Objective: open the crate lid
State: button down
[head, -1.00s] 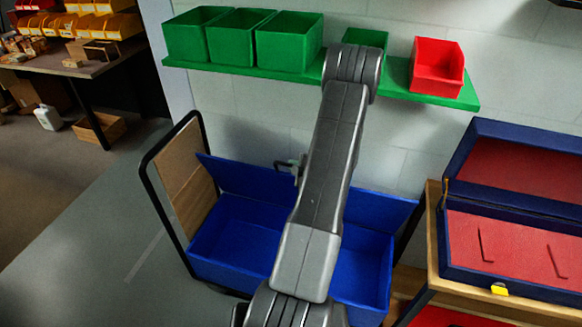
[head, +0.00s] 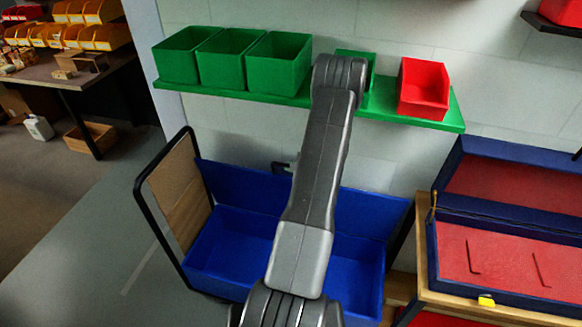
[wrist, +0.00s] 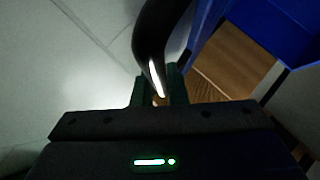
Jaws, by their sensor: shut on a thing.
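The blue crate (head: 215,272) sits low on the left, open at the top, with its blue inside showing. Its blue lid (head: 240,180) stands raised along the back edge, near the wall. My arm crosses in front of the crate and hides its middle and part of the lid. In the wrist view, my gripper (wrist: 158,90) is shut on a curved black handle (wrist: 152,40), which appears to be the lid's. In the head view only a small dark piece shows at the lid's top edge beside my arm.
A black-framed trolley end with a wooden panel (head: 173,200) stands left of the crate. A green shelf (head: 225,92) with green bins and a red bin (head: 423,88) hangs above. An open blue case (head: 500,255) with red lining stands right.

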jog(key=c, duration=1.5)
grip_release()
jog(key=shift+o, duration=0.2)
jog(key=b+v, duration=0.2)
jog(key=v, duration=1.2)
jog(key=shift+a+f, duration=0.1)
jog(key=p+x, duration=0.2)
jog(key=x, duration=1.1)
jog(key=shift+w+a+f, duration=0.15)
jog(key=shift+w, duration=0.2)
jog(key=shift+s, duration=0.1)
